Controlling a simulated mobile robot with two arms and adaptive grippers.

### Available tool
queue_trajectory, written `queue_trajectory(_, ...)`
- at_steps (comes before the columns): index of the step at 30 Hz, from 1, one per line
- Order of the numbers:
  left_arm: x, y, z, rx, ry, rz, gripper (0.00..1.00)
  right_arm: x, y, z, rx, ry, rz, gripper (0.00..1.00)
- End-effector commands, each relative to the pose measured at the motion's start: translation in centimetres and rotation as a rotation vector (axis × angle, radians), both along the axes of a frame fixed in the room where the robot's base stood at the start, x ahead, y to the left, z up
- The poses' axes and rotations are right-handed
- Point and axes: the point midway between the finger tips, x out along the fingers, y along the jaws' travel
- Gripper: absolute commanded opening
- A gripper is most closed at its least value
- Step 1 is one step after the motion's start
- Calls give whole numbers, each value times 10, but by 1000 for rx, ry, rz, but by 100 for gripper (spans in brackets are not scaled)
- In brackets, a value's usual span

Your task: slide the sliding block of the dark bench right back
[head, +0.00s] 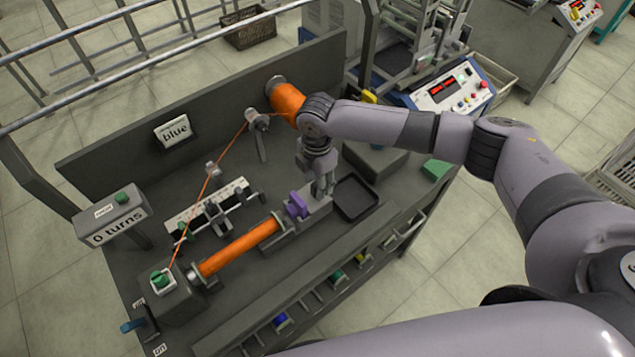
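The dark bench (275,188) fills the left and middle of the head view. An orange bobbin (240,248) lies along it, between a grey block with a green knob (165,290) at the left and the sliding block (312,212) at the right. The sliding block is grey with a purple part (298,204) on its upper side. My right gripper (323,188) points down at the block's right end, right beside the purple part. Whether its fingers touch the block or are closed cannot be made out. My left gripper is not in view.
An orange thread runs from a guide (256,118) near an orange spool (286,102) down to the left block. A black tray (355,198) lies right of the sliding block.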

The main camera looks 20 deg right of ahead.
Motion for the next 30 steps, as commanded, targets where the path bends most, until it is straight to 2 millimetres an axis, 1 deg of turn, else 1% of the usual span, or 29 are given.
queue_trajectory(9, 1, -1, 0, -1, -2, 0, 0, 1, 0, 67, 1, -4, 0, 38)
queue_trajectory(12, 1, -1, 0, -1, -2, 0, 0, 1, 0, 85, -1, -4, 0, 38)
queue_trajectory(15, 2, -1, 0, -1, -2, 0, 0, 1, 0, 98, 0, -3, 0, 38)
queue_trajectory(18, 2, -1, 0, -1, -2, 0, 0, 1, -1, 105, -1, -2, -1, 38)
queue_trajectory(21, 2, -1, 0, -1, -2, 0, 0, 0, -1, 108, -2, -1, -1, 38)
queue_trajectory(30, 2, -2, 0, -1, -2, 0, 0, 0, -1, 108, -2, -1, -1, 38)
